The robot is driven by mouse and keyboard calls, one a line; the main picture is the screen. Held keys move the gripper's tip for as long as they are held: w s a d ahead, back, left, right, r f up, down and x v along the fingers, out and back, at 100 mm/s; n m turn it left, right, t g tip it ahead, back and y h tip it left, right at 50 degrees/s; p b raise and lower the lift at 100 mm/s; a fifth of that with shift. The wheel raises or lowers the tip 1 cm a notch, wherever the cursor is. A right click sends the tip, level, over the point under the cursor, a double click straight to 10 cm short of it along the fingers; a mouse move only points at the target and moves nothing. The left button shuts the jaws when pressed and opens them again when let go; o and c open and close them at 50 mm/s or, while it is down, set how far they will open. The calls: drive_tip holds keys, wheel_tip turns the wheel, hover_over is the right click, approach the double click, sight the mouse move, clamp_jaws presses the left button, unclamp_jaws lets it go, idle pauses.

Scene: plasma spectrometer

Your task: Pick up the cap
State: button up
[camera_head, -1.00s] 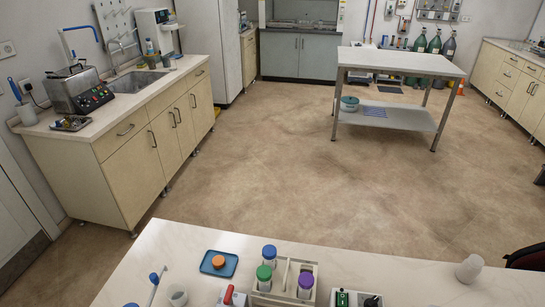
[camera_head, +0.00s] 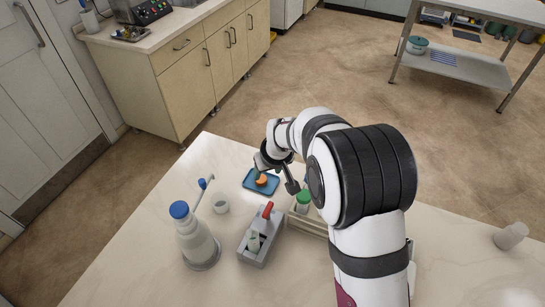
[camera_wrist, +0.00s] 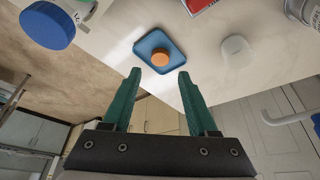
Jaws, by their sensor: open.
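An orange round cap (camera_head: 262,179) sits on a small blue tray (camera_head: 249,182) on the white bench. In the wrist view the orange cap (camera_wrist: 160,57) lies on the blue tray (camera_wrist: 148,44), just beyond the gap between my fingertips. My gripper (camera_wrist: 158,76) has two green fingers spread apart with nothing between them. In the head view my arm reaches over the bench, and its dark gripper parts stand close by the cap and partly hide the tray. The exact height above the cap is hard to tell.
A grey holder with a red-handled item (camera_head: 258,245) and a green-capped tube (camera_head: 302,200) are nearer. A white cup (camera_head: 511,235) stands far right.

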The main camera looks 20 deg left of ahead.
sight(261, 179)
drive_tip(key=x, duration=0.7)
drive_tip(key=a+x, duration=0.1)
drive_tip(key=x, duration=0.2)
drive_tip(key=shift+w+r, duration=0.1)
drive_tip(key=shift+w, duration=0.3)
clamp_jaws()
